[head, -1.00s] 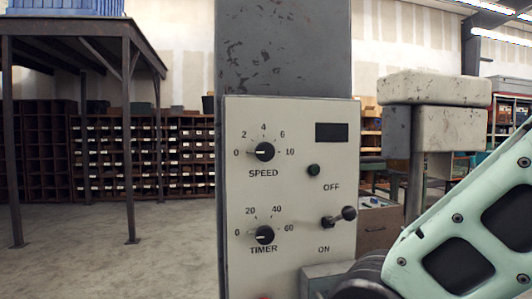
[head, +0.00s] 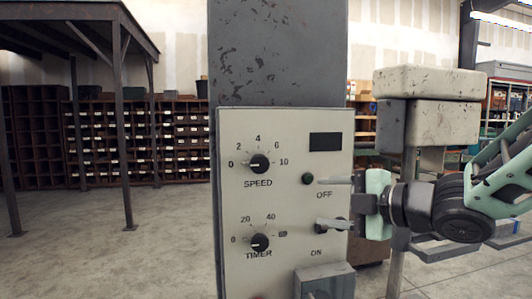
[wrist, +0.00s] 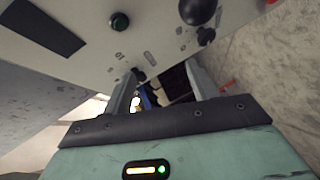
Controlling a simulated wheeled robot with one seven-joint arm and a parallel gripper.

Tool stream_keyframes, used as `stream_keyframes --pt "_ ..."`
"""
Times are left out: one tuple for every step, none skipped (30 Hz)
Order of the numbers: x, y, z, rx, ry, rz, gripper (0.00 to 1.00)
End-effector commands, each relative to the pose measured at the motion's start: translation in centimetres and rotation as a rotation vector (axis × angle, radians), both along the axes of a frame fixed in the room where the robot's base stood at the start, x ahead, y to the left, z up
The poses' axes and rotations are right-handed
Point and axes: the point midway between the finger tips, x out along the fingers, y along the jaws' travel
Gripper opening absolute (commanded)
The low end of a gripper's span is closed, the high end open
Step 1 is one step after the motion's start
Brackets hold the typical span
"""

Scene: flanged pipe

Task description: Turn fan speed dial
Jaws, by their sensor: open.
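The speed dial (head: 259,163) is a round black knob on the pale control panel (head: 285,275), marked 0 to 10. Its pointer is at the left, by the 0. My gripper (head: 325,202) is to the right of the dial, in front of the panel's right part, with its fingers pointing left. It is open and apart from the dial. In the wrist view the open fingers (wrist: 161,88) are near the panel, with nothing clearly held between them.
The timer dial (head: 260,242) sits below the speed dial. A green button (head: 308,179) is close to my upper finger; it also shows in the wrist view (wrist: 120,22). The lever switch is partly hidden by my lower finger. A small box (head: 325,281) juts out below.

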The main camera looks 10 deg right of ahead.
Motion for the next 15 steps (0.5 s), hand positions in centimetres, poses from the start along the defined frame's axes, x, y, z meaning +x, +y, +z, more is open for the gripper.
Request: stream_keyframes --pt "-0.5 -0.8 1.9 -0.024 -0.075 0.044 0.59" --pt "-0.9 -1.0 2.7 -0.037 -0.118 0.075 0.59" --pt "-1.4 -1.2 3.6 -0.053 -0.168 0.111 0.59" --pt "-1.8 -1.4 4.1 -0.063 -0.201 0.135 0.59" --pt "-2.2 -1.5 4.6 -0.072 -0.230 0.157 0.59" --pt "-2.6 -1.7 5.1 -0.080 -0.261 0.181 0.59" --pt "-2.9 -1.7 5.3 -0.087 -0.279 0.197 0.59" --pt "-3.2 -1.8 5.5 -0.090 -0.293 0.208 0.59" --pt "-3.4 -1.8 5.7 -0.094 -0.306 0.220 0.59" --pt "-3.5 -1.8 5.8 -0.095 -0.313 0.225 0.59" --pt "-3.5 -1.7 5.9 -0.096 -0.318 0.230 0.59" --pt "-3.4 -1.6 6.0 -0.097 -0.320 0.233 0.59" --pt "-3.3 -1.4 6.0 -0.095 -0.320 0.235 0.59" --pt "-3.1 -1.2 6.1 -0.095 -0.320 0.235 0.59" --pt "-2.8 -0.9 6.2 -0.094 -0.318 0.235 0.59"
